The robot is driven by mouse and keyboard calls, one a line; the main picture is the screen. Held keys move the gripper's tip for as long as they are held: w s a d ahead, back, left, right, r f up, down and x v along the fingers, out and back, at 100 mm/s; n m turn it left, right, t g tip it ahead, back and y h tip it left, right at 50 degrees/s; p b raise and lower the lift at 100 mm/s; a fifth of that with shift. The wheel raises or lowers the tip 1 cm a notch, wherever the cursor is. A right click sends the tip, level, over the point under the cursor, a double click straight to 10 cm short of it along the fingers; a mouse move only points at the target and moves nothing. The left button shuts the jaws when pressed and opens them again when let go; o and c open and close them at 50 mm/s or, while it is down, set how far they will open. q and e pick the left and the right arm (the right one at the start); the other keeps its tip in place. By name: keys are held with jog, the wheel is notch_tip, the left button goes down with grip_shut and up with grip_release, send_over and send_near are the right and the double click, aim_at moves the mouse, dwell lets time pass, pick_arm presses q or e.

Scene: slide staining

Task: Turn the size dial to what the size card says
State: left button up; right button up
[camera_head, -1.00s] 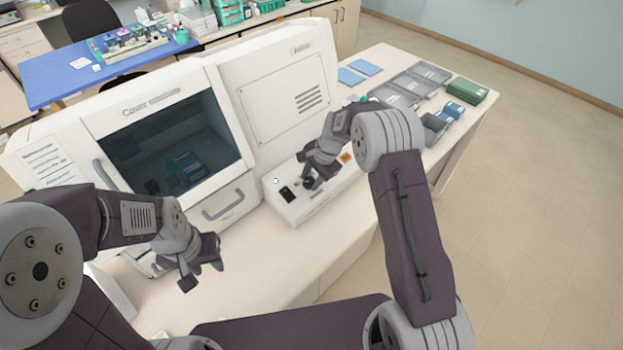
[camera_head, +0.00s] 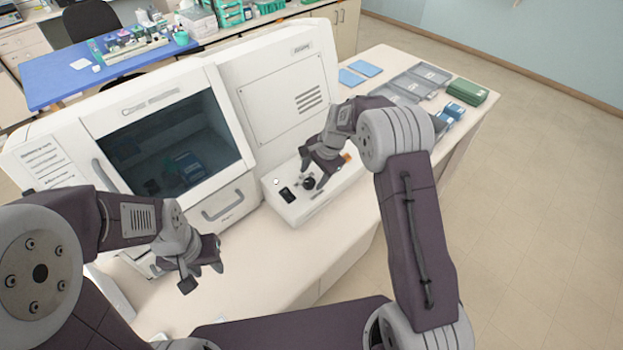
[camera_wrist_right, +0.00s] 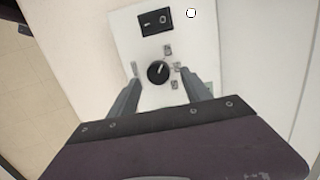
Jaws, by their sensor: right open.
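The black round size dial (camera_wrist_right: 158,72) sits on the white panel of the machine, with its pale pointer line toward the upper right in the right wrist view. Small marks surround it, too small to read. The dial (camera_head: 308,183) also shows in the head view. My right gripper (camera_wrist_right: 166,86) is open, its fingers to either side of the dial's near side and apart from it. In the head view the right gripper (camera_head: 314,172) is above the panel. My left gripper (camera_head: 201,270) hangs in front of the machine, away from the dial. I cannot identify the size card.
A black rocker switch (camera_wrist_right: 155,22) is beside the dial. The white machine (camera_head: 285,95) with a dark window stands behind. A sheet with unreadable print (camera_head: 42,160) is at its left. Grey trays (camera_head: 412,84) and a green box (camera_head: 467,92) lie at the bench's right.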

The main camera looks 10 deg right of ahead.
jog(key=b+v, duration=0.1)
jog(key=v, duration=0.6)
